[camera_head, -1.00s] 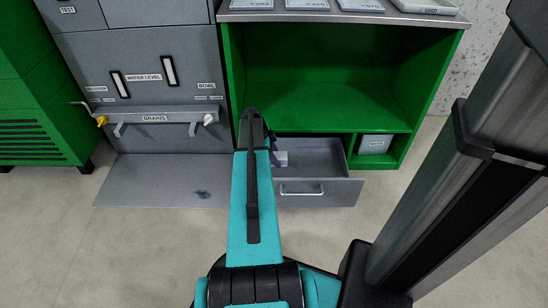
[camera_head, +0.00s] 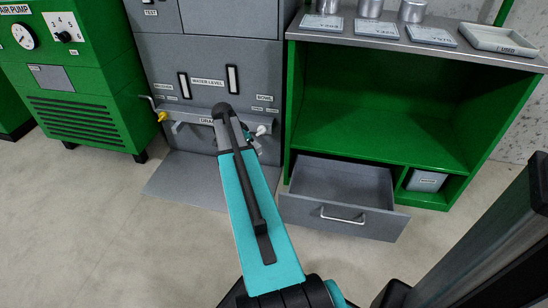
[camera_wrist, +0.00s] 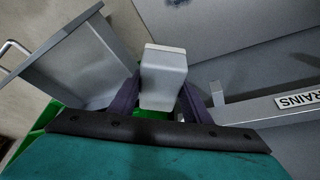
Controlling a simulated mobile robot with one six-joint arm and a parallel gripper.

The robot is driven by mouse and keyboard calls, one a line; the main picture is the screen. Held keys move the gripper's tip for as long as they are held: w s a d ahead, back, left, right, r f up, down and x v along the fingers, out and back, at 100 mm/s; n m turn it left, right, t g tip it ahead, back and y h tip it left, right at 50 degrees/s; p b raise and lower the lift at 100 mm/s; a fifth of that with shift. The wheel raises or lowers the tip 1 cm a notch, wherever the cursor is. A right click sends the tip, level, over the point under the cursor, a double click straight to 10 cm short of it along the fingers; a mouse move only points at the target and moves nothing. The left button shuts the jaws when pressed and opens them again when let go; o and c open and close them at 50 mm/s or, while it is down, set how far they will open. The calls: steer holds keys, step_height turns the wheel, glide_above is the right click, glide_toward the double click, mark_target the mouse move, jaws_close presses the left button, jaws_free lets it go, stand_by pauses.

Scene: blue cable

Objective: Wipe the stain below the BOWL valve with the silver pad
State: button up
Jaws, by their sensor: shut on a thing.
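In the wrist view my gripper (camera_wrist: 162,100) is shut on a silver-grey pad (camera_wrist: 164,72), a block held between its two dark purple fingers. A small dark stain (camera_wrist: 178,3) shows at the top edge of the wrist view, on the grey plate, apart from the pad. In the head view my arm covers most of my gripper and hides the stain. The white valve (camera_head: 262,130) under the BOWL label (camera_head: 264,98) shows just right of my arm's end, on the DRAINS ledge.
A yellow valve (camera_head: 162,116) sits at the ledge's left end. The grey plate (camera_head: 180,182) lies below the ledge. An open drawer (camera_head: 345,215) sticks out under the green cabinet (camera_head: 375,135); its visible inside looks empty. A tray marked USED (camera_head: 500,40) stands on the counter.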

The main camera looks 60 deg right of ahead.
steer(key=w+a+r+n+t, duration=0.2)
steer(key=w+a+r+n, duration=0.35)
steer(key=w+a, duration=0.4)
steer(key=w+a+r+n+t, duration=0.2)
steer(key=w+a+r+n, duration=0.4)
steer(key=a, duration=0.7)
steer(key=w+a+r+n+y, duration=0.1)
steer(key=a+r+n, duration=0.2)
steer(key=a, duration=0.6)
steer(key=w+a+r+n+t+y, duration=0.1)
steer(key=w+a+r+n+y, duration=0.1)
steer(key=a, duration=0.8)
steer(key=w+a+r+n+y, duration=0.1)
steer(key=a+r+n, duration=0.3)
steer(key=a, duration=0.6)
step_height(320, 180, up, 2)
steer(key=shift+w+r, duration=0.2)
steer(key=shift+w, duration=0.4)
steer(key=shift+s, duration=0.1)
